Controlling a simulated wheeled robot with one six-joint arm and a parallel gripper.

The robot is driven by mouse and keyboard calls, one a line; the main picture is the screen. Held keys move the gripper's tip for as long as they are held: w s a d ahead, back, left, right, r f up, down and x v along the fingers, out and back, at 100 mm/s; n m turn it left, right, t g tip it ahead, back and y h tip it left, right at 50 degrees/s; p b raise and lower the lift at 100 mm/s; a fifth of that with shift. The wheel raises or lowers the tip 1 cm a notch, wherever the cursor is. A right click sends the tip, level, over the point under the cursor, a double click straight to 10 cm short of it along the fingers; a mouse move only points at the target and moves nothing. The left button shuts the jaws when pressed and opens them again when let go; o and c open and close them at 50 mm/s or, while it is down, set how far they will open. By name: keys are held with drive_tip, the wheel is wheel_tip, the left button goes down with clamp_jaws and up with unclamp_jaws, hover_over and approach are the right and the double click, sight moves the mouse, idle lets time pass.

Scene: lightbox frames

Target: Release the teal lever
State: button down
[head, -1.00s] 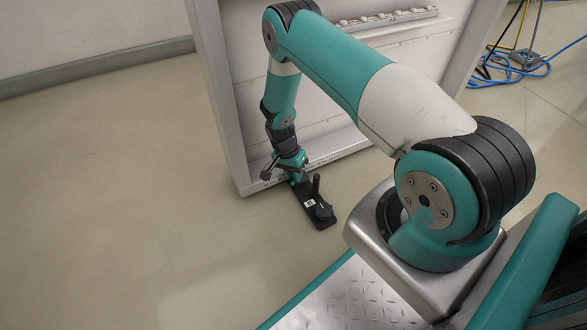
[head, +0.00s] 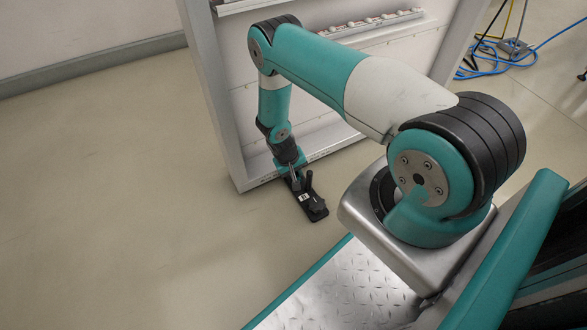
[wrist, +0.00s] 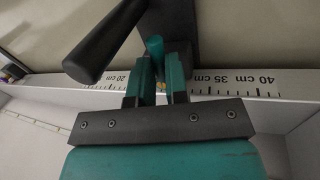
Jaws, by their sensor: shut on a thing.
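A black fixture (head: 316,207) with an upright black post lies on the floor by the frame's lower edge. In the wrist view its dark plate (wrist: 182,22) is at the top, with the thick black post (wrist: 98,50) slanting at left. The teal lever (wrist: 155,46) shows as a small rounded end between the fingers of my gripper (wrist: 160,74). The jaws are shut on the lever; their contact faces are mostly hidden. In the head view my gripper (head: 292,175) is low, at the fixture's far end, and the lever cannot be made out.
A grey-framed panel (head: 213,100) stands right behind the fixture. A rail with a centimetre scale (wrist: 258,83) runs under my fingers in the wrist view. Blue cables (head: 490,62) lie at the upper right. The floor at left is clear.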

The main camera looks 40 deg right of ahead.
drive_tip(key=shift+d+n, duration=0.15)
drive_tip(key=shift+n, duration=0.45)
drive_tip(key=shift+p, duration=0.3)
drive_tip(key=c, duration=1.4)
unclamp_jaws()
drive_tip(key=shift+s, duration=0.1)
drive_tip(key=s+p+v, duration=0.1)
drive_tip(key=p+v, duration=0.7)
drive_tip(key=v, duration=0.9)
drive_tip(key=shift+w+r, duration=0.15)
drive_tip(key=shift+r, duration=0.05)
